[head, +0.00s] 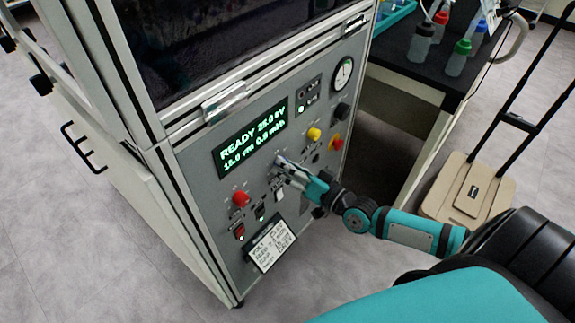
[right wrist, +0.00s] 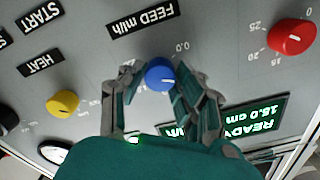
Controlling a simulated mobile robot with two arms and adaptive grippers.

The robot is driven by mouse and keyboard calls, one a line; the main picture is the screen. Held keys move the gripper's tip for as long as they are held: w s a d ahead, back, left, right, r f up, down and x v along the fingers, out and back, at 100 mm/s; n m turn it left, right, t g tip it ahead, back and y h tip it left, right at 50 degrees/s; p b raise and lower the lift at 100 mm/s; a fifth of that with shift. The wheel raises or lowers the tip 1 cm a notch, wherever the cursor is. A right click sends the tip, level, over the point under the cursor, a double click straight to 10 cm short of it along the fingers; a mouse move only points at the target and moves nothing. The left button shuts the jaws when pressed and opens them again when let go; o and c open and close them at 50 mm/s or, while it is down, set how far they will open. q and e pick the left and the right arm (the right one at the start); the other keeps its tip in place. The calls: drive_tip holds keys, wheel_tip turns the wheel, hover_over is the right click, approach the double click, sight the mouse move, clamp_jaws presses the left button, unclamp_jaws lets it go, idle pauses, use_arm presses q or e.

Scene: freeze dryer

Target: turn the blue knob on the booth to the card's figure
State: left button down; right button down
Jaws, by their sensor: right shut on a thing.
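The blue knob (right wrist: 159,74) sits on the booth's grey front panel under the upside-down label FEED ml/h (right wrist: 142,17) in the right wrist view. My right gripper (right wrist: 160,80) is shut on the blue knob, one finger at each side. In the head view my right gripper (head: 281,166) reaches the panel and hides the knob. The green-lit display (head: 250,138) reads READY 25.0 kV, 15.0 cm and 0.0 ml/h. The white card (head: 271,245) is low on the panel; its writing is too small to read surely. My left gripper is out of view.
A red knob (right wrist: 292,37) and a yellow knob (right wrist: 63,103) flank the blue one. The panel also has a round gauge (head: 343,73). A dark bench with bottles (head: 458,57) and a beige cart (head: 467,190) stand to the right.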

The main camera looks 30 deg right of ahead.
use_arm(q)
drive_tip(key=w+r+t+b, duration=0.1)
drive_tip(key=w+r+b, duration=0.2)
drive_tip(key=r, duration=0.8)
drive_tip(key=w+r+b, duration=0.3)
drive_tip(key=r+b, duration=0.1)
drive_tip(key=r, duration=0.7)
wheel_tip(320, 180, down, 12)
drive_tip(key=p, duration=0.3)
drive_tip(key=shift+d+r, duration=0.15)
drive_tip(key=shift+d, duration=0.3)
use_arm(e)
drive_tip(key=shift+f+n, duration=0.1)
drive_tip(key=shift+n, duration=17.2)
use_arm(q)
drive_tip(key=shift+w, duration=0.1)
